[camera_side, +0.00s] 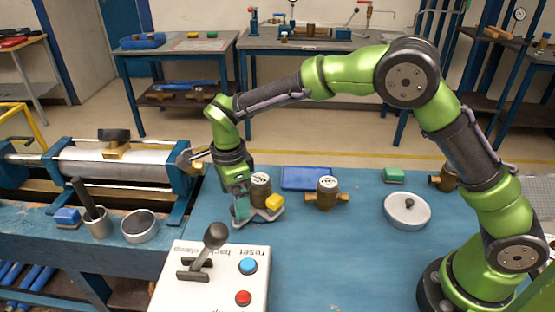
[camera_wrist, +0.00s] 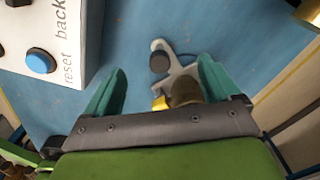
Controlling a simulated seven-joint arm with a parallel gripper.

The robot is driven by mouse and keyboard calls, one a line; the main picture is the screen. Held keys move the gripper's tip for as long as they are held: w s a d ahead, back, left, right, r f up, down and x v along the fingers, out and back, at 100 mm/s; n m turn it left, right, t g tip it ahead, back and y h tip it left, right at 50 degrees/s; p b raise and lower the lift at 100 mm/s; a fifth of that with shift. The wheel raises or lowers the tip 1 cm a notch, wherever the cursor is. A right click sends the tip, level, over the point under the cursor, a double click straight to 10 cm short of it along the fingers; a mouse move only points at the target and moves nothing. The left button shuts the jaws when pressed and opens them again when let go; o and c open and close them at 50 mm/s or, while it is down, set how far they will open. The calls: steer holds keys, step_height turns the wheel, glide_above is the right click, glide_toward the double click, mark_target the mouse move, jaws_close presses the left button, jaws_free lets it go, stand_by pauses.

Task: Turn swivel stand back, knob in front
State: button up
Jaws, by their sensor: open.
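The swivel stand is a flat grey base with arms. It lies on the blue bench below my gripper in the side view (camera_side: 270,215) and ahead of my fingers in the wrist view (camera_wrist: 185,72). Its dark round knob (camera_wrist: 160,62) appears between my fingertips in the wrist view; in the side view my gripper seems to hide it. A brass meter with a white dial (camera_side: 261,184) and a yellow block (camera_side: 275,202) are at the stand. My gripper (camera_side: 241,208) is open, teal fingers pointing down, left of the meter. Whether a finger touches the knob cannot be told.
A second brass meter (camera_side: 327,193) stands to the right, before a blue tray (camera_side: 306,178). A round pale lid with a dark knob (camera_side: 407,211) lies farther right. A control box (camera_side: 212,280) with lever and buttons stands in front. A cylinder rig (camera_side: 125,166) is left.

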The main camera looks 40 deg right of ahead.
steer(key=shift+f, duration=0.65)
steer(key=shift+f, duration=0.2)
steer(key=c, duration=0.4)
